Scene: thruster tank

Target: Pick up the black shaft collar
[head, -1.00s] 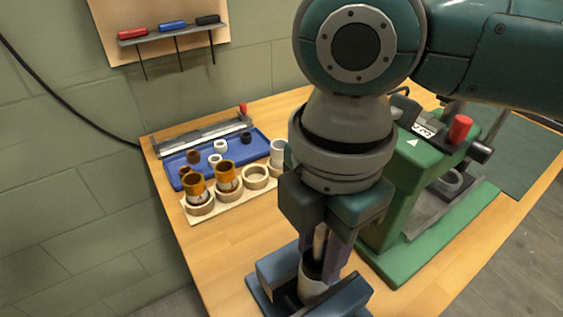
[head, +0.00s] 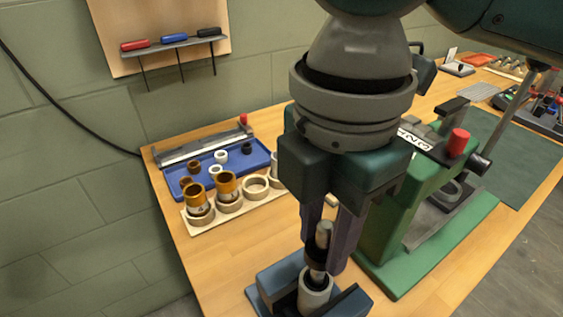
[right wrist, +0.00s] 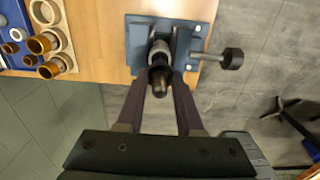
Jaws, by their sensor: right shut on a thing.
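The black shaft collar (head: 315,257) is a dark ring around an upright grey shaft (head: 323,236). It also shows in the right wrist view (right wrist: 160,72), close between the fingertips. My right gripper (head: 326,262) is shut on the collar, and its dark fingers reach down on both sides of the shaft. Below the collar, the shaft enters a pale cylinder (head: 314,292) clamped in the blue vise (head: 270,285). A gap shows between collar and cylinder. The fingers hide part of the collar. My left gripper is not in view.
A blue tray (head: 256,163) with small rings, a small black part (head: 246,148) among them, lies at the back left. Before it stands a pale rack (head: 230,208) with bronze sleeves. A green press (head: 395,240) stands close right of my right gripper.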

